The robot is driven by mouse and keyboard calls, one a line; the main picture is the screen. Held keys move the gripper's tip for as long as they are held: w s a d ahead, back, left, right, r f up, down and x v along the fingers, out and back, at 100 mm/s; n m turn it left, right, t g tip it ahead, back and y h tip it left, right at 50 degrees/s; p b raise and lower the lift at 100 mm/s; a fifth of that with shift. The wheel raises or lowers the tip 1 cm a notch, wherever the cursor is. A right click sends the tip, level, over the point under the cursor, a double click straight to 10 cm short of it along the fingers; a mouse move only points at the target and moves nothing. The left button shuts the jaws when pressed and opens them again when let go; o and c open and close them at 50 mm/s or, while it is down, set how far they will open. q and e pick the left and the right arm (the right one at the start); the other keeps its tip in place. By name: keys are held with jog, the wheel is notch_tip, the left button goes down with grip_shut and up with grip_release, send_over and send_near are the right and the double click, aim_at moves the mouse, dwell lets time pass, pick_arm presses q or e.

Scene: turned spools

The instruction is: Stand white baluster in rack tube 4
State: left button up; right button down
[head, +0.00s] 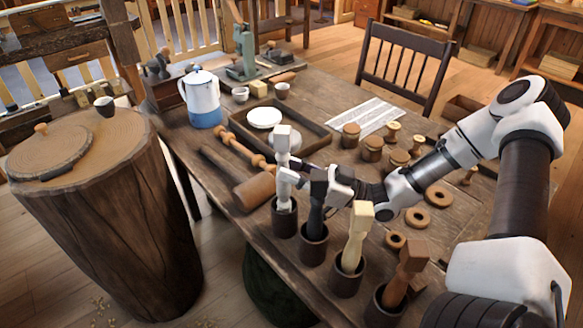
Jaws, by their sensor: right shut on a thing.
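The white baluster (283,140) stands upright with its square block at the top. Its lower part (285,204) goes down into the mouth of the leftmost dark tube (284,222) of the row. How deep it sits is hidden by the tube. My right gripper (290,170) reaches in from the right and is shut on the white baluster around its middle. A black baluster (317,200) stands in the tube beside it, partly hidden behind or against my gripper. A cream baluster (358,230) and a brown baluster (405,270) stand in the tubes nearer me. My left gripper is not in view.
A wooden mallet (255,190) and a turned spindle (243,149) lie left of the tubes. A tray (309,148) with white dishes, a blue-white pot (203,103), wooden spools (372,147) and rings (417,217) are on the table. A wide stump (110,210) stands left.

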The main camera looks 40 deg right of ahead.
jog(key=shift+f, duration=0.35)
jog(key=c, duration=0.8)
grip_release()
